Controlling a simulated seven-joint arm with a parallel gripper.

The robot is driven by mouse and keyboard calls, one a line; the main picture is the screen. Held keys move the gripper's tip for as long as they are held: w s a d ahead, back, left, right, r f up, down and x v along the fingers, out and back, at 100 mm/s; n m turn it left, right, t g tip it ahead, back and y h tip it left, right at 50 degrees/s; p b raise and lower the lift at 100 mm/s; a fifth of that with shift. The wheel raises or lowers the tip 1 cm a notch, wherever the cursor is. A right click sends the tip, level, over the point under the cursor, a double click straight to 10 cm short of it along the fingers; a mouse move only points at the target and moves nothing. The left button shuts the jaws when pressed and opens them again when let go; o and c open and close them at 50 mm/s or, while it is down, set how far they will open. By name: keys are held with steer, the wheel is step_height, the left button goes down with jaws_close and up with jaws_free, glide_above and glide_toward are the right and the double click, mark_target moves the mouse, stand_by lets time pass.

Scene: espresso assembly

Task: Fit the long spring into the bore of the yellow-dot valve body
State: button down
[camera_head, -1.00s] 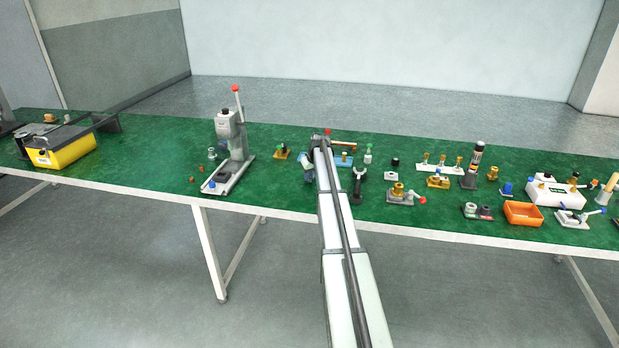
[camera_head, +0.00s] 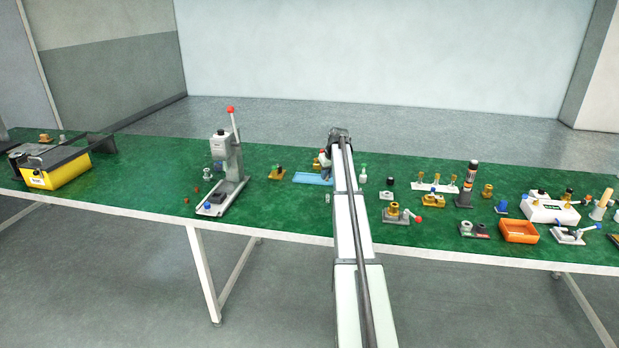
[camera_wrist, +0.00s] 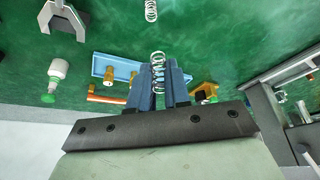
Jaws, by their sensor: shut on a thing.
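My gripper (camera_wrist: 159,87) shows at the middle of the wrist view, its blue fingers shut on a pale coil spring (camera_wrist: 158,58). The spring stands up between the fingers, with coils showing above and between them. In the head view my arm mostly hides the gripper. A second coil spring (camera_wrist: 151,10) is at the top of the wrist view, apart from the fingers. I cannot make out a yellow dot or an open bore on any brass body.
A light blue tray (camera_head: 312,178) lies beside my arm. A lever press (camera_head: 228,165) stands to the left. Several brass fixtures and an orange bin (camera_head: 519,232) fill the right.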

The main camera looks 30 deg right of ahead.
steer(key=s+d+r+m, duration=0.1)
steer(key=s+d+m, duration=0.1)
steer(key=s+d, duration=1.25)
steer(key=s, duration=0.3)
steer(key=s+d, duration=0.1)
steer(key=s, duration=0.5)
steer(key=shift+s+d+r, duration=0.3)
steer(key=shift+s+r, duration=0.05)
steer(key=a+n, duration=0.1)
steer(key=n, duration=0.1)
steer(key=shift+s+a+f+n, duration=0.1)
steer(key=shift+s+a+n, duration=0.05)
steer(key=shift+n, duration=0.25)
steer(key=shift+f, duration=0.25)
steer(key=shift+f, duration=2.05)
steer(key=shift+f, duration=0.35)
